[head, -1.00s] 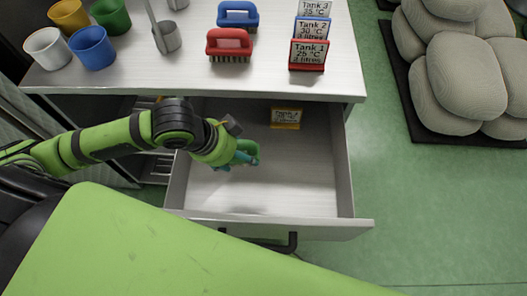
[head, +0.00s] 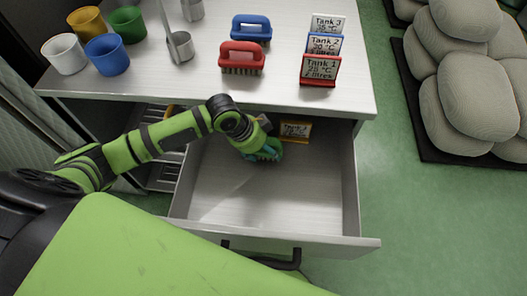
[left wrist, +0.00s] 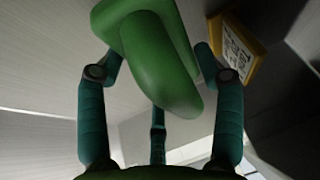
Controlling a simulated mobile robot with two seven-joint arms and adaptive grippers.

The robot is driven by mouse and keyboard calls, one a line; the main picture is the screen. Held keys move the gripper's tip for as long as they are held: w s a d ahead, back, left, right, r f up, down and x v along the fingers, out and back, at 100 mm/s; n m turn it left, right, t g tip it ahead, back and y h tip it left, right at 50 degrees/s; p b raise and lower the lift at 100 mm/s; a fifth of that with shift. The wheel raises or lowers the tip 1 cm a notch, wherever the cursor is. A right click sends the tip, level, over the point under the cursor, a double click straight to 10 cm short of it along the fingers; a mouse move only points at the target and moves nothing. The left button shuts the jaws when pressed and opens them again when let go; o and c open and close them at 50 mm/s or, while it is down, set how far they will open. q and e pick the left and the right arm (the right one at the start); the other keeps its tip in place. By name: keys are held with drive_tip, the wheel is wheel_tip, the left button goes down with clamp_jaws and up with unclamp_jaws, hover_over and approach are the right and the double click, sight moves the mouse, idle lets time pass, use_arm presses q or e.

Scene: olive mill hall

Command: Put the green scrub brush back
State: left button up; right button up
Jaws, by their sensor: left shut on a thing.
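The green scrub brush (left wrist: 160,62) is in my left gripper; its smooth green handle and block fill the upper middle of the left wrist view. In the head view only a small part of the brush (head: 270,144) shows at the gripper. My left gripper (head: 264,152) is shut on it with teal fingers, over the back part of the open drawer (head: 290,200). Whether the brush touches the drawer floor cannot be told. My right gripper is not in view.
A yellow-framed sign (head: 295,131) stands at the drawer's back, close to my gripper. The drawer's front and middle are bare. On the worktop above are a red brush (head: 242,55), a blue brush (head: 251,27), tank signs (head: 320,68), cups and ladles. Sacks (head: 470,95) lie to the right.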

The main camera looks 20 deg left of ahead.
use_arm(q)
wheel_tip(320, 180, down, 2)
drive_tip(key=shift+f, duration=0.1)
drive_tip(key=o, duration=1)
drive_tip(key=v, duration=1.2)
